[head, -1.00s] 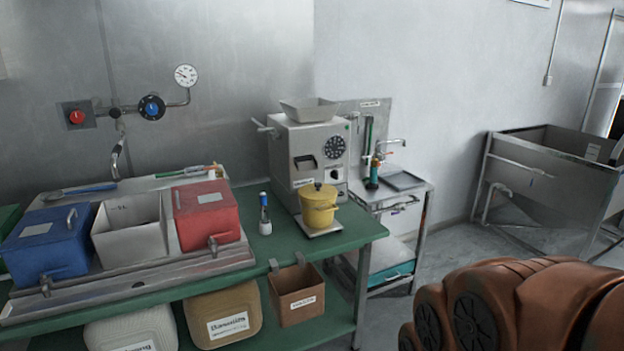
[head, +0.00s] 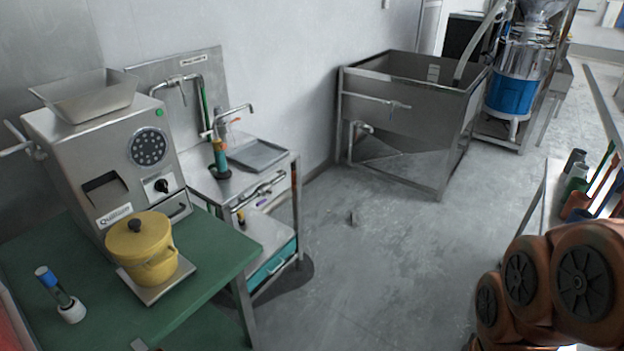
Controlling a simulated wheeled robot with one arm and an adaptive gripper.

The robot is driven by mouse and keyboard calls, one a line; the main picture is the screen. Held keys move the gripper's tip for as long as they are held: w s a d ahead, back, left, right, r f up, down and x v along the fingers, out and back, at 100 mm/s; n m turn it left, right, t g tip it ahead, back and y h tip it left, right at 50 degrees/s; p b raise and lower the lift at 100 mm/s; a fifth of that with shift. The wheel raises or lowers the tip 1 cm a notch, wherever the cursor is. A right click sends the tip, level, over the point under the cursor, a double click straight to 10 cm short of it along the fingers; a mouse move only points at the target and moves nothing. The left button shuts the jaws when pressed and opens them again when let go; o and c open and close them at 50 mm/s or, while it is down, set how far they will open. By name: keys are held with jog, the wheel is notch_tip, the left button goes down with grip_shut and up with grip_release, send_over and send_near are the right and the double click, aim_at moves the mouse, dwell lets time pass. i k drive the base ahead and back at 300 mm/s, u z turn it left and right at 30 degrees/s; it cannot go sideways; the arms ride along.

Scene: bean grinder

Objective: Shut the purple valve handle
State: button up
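A horizontal steel pipe with a valve (head: 262,191) runs along the front of the small steel sink stand (head: 230,185). A tiny purple-looking spot shows on it, too small to make out as a handle or to tell its position. Another pipe with a small valve (head: 395,105) crosses the front of the large steel tank (head: 405,125); its colour is unclear. My gripper is out of view; only copper-coloured links of my arm show at the lower right.
A grey grinder (head: 110,160) and a yellow pot (head: 140,245) stand on the green table (head: 205,265) at the left. Open grey floor (head: 350,260) lies between the stand, the tank and a bench with bottles (head: 576,178) at the right.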

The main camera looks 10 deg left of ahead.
aim_at(263, 202)
jog(key=z, duration=0.1)
jog(key=i, duration=1.6)
jog(key=u, duration=1.15)
jog(key=i, duration=1.2)
jog(key=u, duration=1)
